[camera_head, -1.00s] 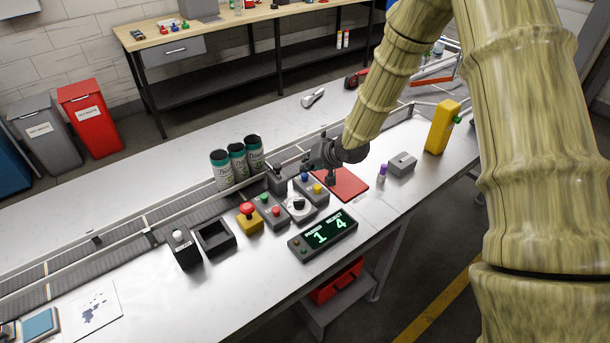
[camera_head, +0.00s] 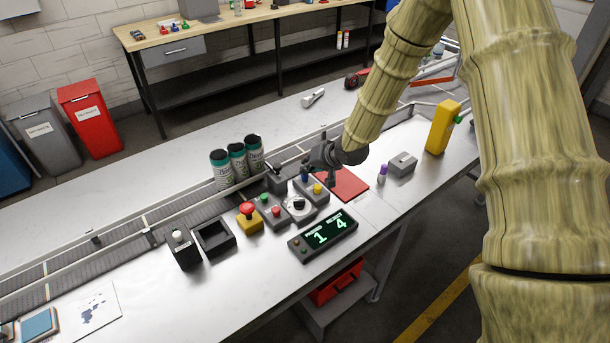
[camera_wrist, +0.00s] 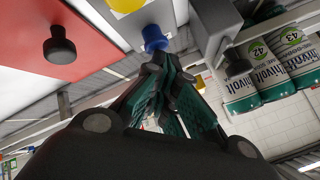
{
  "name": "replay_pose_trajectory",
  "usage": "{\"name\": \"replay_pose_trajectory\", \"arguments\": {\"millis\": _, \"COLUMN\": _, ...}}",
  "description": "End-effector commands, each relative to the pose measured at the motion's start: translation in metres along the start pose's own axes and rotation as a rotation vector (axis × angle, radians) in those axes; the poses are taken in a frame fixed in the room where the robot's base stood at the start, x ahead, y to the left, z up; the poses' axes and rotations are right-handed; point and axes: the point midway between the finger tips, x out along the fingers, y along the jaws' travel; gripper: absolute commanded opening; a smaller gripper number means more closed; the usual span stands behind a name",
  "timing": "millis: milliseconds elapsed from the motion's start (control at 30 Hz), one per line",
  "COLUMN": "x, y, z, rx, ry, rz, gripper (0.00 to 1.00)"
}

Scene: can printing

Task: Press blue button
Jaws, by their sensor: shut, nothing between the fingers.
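The blue button (camera_wrist: 154,38) sits on a grey control box beside a yellow button (camera_wrist: 126,4) in the wrist view. In the head view, the blue button (camera_head: 305,178) is small and partly covered by my gripper, with the yellow button (camera_head: 317,189) to its right. My gripper (camera_head: 307,169) is shut and empty, with its fingers directed at the blue button. In the wrist view, the fingertips (camera_wrist: 156,60) are right at the button. I cannot tell whether they touch it or whether it is pressed in.
A red pad (camera_head: 345,184) with a black-knobbed stamp lies right of the box. Several teal-topped cans (camera_head: 238,161) stand on the conveyor (camera_head: 210,200). A dial box (camera_head: 299,207), red emergency button (camera_head: 247,209) and display (camera_head: 323,235) stand nearby.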

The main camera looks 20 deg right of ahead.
Motion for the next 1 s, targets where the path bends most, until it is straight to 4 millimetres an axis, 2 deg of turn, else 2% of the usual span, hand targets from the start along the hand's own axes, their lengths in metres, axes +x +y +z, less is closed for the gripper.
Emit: {"name": "replay_pose_trajectory", "arguments": {"millis": 1000, "x": 0.0068, "y": 0.0051, "z": 0.0054, "rx": 0.000, "ry": -0.001, "rz": 0.000, "gripper": 0.00}}
